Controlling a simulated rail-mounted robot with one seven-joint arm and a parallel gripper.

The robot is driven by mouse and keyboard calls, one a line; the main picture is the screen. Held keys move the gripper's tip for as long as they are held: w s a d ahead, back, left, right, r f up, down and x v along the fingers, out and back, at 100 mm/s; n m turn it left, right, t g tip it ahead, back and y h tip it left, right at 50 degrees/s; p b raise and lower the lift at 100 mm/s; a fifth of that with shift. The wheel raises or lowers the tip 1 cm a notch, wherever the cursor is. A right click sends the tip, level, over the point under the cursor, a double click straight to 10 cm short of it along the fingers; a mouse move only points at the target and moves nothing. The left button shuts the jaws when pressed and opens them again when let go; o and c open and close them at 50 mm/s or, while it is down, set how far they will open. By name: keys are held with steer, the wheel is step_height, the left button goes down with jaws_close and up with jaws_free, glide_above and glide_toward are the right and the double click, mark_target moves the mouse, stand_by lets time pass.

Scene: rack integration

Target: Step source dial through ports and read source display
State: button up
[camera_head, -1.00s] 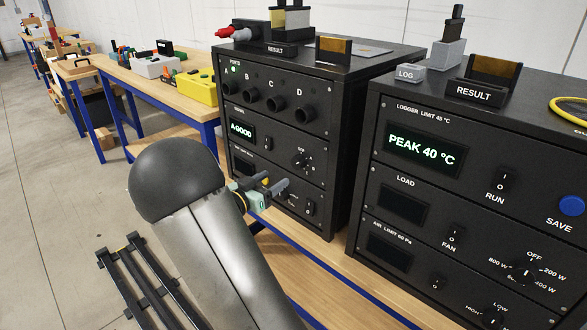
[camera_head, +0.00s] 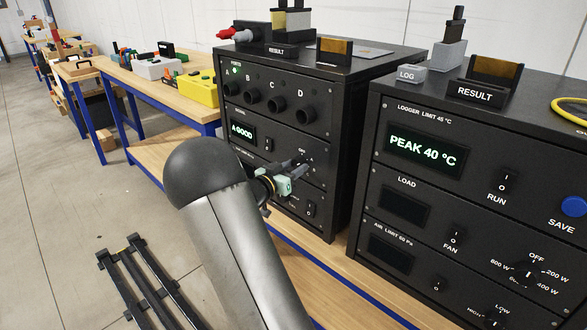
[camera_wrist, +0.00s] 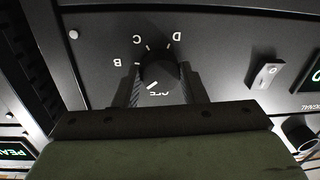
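The source dial (camera_wrist: 160,72) is a black round knob in the wrist view, which shows the panel upside down. Its white mark points to the lower left, between OFF and B; any A label there is hidden. Labels B, C and D show around it. My gripper (camera_wrist: 161,88) is open, with one finger on each side of the dial. In the head view my gripper (camera_head: 297,168) is at the left rack's panel and partly hides the dial. The source display (camera_head: 242,131) reads "A GOOD" in green.
Ports A to D (camera_head: 273,103) line the panel above, with a green light by A. A rocker switch (camera_wrist: 265,75) sits beside the dial in the wrist view. The right rack's logger display (camera_head: 425,151) reads "PEAK 40 °C". A workbench (camera_head: 170,99) stands behind left.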

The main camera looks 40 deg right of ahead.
steer(key=shift+c, duration=1.4)
steer(key=shift+o, duration=0.2)
steer(key=shift+f+b, duration=0.1)
steer(key=shift+b, duration=0.25)
steer(key=shift+w+f+m+h+b, duration=0.1)
steer(key=shift+m+h+b, duration=0.2)
steer(key=shift+m+b, duration=4.55)
steer(key=shift+m, duration=0.25)
steer(key=o, duration=1)
steer(key=shift+c, duration=0.2)
